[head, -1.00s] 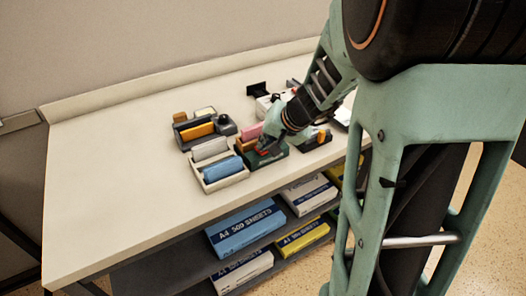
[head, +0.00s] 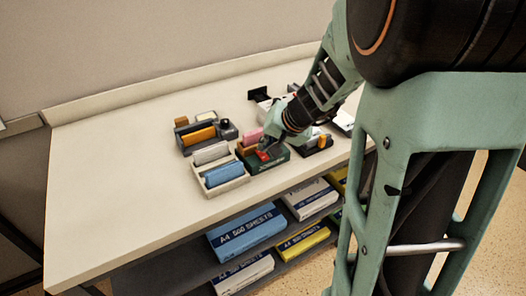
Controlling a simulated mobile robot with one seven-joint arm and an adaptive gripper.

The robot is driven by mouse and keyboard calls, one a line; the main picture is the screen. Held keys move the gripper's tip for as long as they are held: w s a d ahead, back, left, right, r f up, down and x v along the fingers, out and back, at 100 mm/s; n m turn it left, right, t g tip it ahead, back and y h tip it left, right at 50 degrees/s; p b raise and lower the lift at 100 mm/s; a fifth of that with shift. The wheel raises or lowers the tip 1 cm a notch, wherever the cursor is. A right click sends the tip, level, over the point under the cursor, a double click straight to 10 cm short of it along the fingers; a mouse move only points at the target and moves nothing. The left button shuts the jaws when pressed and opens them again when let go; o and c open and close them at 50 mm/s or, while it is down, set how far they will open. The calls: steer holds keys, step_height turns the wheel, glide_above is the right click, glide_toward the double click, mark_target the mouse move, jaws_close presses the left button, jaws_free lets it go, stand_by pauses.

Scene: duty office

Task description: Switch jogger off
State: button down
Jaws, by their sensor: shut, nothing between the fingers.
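A small dark green box (head: 277,164) with a red part (head: 264,156) on its top stands near the front edge of the bench. It may be the jogger, but no label is readable. My gripper (head: 267,148) is shut and empty. It points down just behind and over the red part. I cannot tell whether it touches it. The gripper and wrist hide part of the box's top and rear, and the switch's position cannot be read.
Left of the box are a tray with blue and grey rolls (head: 226,188) and a dark holder with an orange block (head: 199,136). A pink block (head: 251,136) is close behind. A dark stand (head: 318,148) is at right. The bench's left half (head: 110,190) is clear.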

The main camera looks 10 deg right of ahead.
mark_target(263, 155)
steer(key=shift+r, duration=0.1)
steer(key=shift+w+a+r+p, duration=0.1)
steer(key=shift+w+r+p, duration=0.15)
steer(key=shift+r+p, duration=0.85)
steer(key=shift+w+a+r+p, duration=0.1)
steer(key=shift+w+r+p, duration=0.1)
steer(key=shift+r+p, duration=0.9)
steer(key=shift+r+b, duration=0.2)
steer(key=shift+b, duration=0.15)
